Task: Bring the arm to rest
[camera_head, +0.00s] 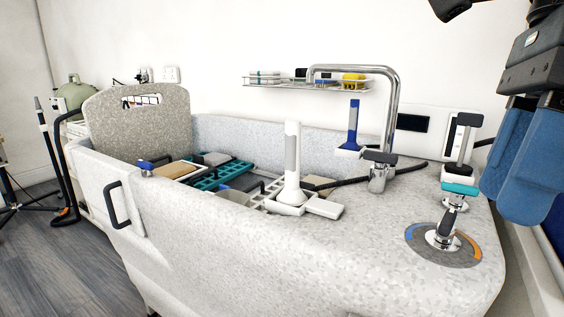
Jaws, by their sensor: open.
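My gripper (513,200) hangs at the right edge of the head view, with its two blue fingers pointing down below a dark housing. The fingers look empty, with a narrow visible gap between them. It appears in front of the right end of the speckled grooming tub (270,240). Its distance from the tub top cannot be told. Part of my arm is cut off by the top right corner of the picture.
A chrome faucet (394,110) arches over the tub. A round control knob (443,238) and a teal-based brush (460,187) are near the gripper. A white-handled brush (292,165) stands on the tub. A wire shelf (300,84) hangs behind.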

